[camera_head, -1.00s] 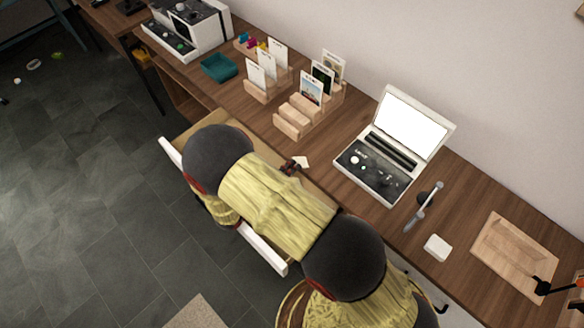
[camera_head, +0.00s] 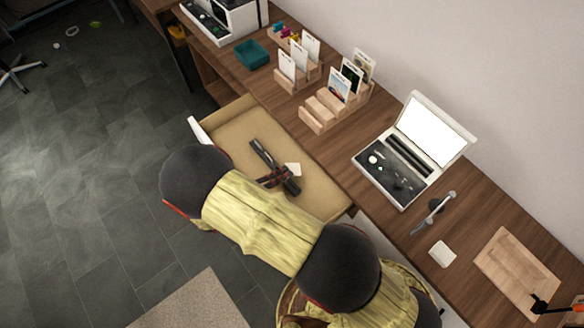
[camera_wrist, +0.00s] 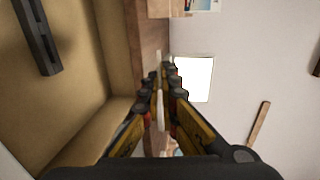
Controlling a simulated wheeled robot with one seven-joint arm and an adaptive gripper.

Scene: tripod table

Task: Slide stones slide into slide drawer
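The slide drawer (camera_head: 232,121) is pulled open below the desk's front edge, with a tan, roomy inside. My gripper (camera_head: 280,176) is above the drawer. A small white card (camera_head: 293,169), apparently the slide, is at its fingertips. In the wrist view my gripper (camera_wrist: 167,90) is closed around a thin pale edge (camera_wrist: 160,110), seen edge-on, so the slide's picture is hidden. A dark bar (camera_head: 262,152) lies in the drawer partly under my gripper, and it also shows in the wrist view (camera_wrist: 38,35). My arm covers the drawer's near side.
Wooden holders (camera_head: 318,112) with several upright cards stand on the desk (camera_head: 350,138). To their right are an open case with a bright screen (camera_head: 425,125), a grey tool (camera_head: 434,212), a white block (camera_head: 442,254) and a wooden tray (camera_head: 516,262). A teal box (camera_head: 252,54) stands at the back left.

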